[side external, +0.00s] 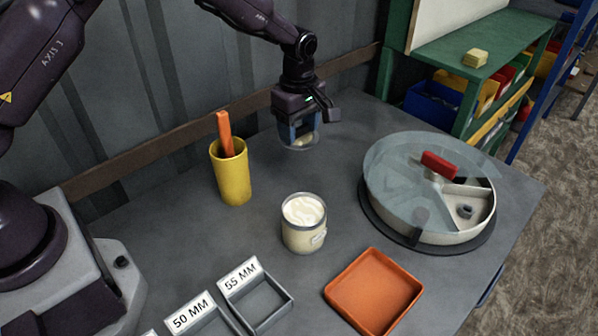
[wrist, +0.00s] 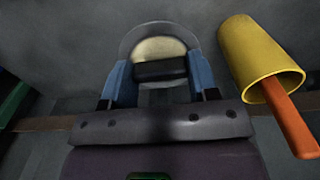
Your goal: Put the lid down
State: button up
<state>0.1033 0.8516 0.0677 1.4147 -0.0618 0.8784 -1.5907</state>
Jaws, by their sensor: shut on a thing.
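My gripper (side external: 302,128) points down above the back of the table, with blue fingers that also show in the wrist view (wrist: 160,82). It is shut on the lid (side external: 300,143), a clear round disc with a pale knob; in the wrist view the lid's clear rim (wrist: 130,38) shows beyond the fingers. The lid looks low over the table, but I cannot tell whether it touches it. A glass jar (side external: 303,228) of cream-coloured contents stands open-topped in the middle of the table, in front of my gripper and apart from the lid.
A yellow cup (side external: 232,178) with an orange stick (side external: 225,133) stands left of my gripper. A round compartment tray (side external: 440,225) with a clear cover and red handle is at right. An orange tray (side external: 373,292) and grey labelled bins (side external: 256,295) are in front.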

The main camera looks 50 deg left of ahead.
jog(key=shift+w+a+f, duration=0.8)
jog(key=shift+w+f, duration=0.05)
jog(key=shift+f, duration=0.1)
send_over(299, 173)
notch_tip(299, 173, down, 6)
jog(key=shift+r, duration=0.15)
jog(key=shift+f, duration=2.25)
jog(key=shift+f, duration=0.1)
jog(key=o, duration=0.9)
notch_tip(299, 173, up, 12)
jog(key=shift+r, duration=0.15)
